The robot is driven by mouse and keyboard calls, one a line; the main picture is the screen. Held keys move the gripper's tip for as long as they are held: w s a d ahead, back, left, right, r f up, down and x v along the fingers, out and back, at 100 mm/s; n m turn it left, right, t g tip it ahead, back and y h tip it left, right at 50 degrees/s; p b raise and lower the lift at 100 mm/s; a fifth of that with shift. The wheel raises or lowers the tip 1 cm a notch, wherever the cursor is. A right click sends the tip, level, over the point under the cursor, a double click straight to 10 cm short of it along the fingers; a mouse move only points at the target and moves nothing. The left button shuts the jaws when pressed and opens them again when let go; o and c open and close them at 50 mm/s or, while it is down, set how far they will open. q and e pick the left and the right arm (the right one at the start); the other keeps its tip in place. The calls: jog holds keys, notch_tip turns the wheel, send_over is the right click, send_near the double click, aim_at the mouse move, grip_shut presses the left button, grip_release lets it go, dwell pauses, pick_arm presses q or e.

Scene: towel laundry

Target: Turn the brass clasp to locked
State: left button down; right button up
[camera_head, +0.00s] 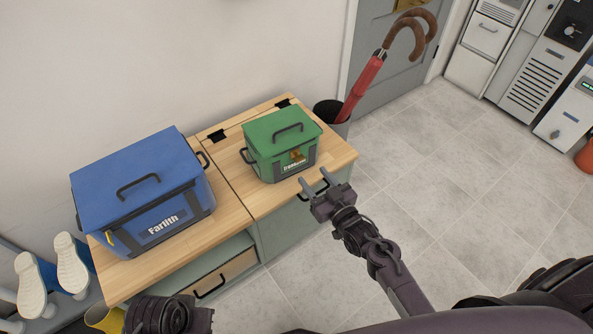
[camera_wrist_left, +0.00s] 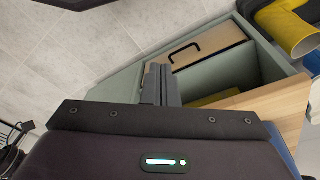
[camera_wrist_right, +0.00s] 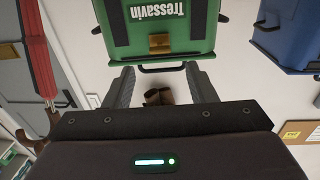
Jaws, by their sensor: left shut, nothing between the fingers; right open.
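The brass clasp (camera_head: 296,154) is on the front of the green lidded box (camera_head: 272,150), above its label. In the right wrist view the clasp (camera_wrist_right: 160,43) shows as a small brass plate; whether it is turned to locked I cannot tell. My right gripper (camera_head: 313,179) is open and empty, in front of the green box and apart from it. In the right wrist view its two fingers stand either side of a dark handle beyond them. My left gripper (camera_wrist_left: 160,72) is shut and empty, near the front of the cabinet at lower left.
A blue lidded box (camera_head: 140,195) stands left of the green box on the wooden cabinet top (camera_head: 240,212). A red umbrella (camera_head: 362,88) leans in a dark bin to the right.

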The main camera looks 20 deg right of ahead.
aim_at(299, 158)
jog(key=b+x, duration=0.1)
jog(key=x, duration=0.5)
jog(key=shift+w, duration=0.1)
jog(key=shift+c, duration=0.3)
jog(key=c, duration=0.9)
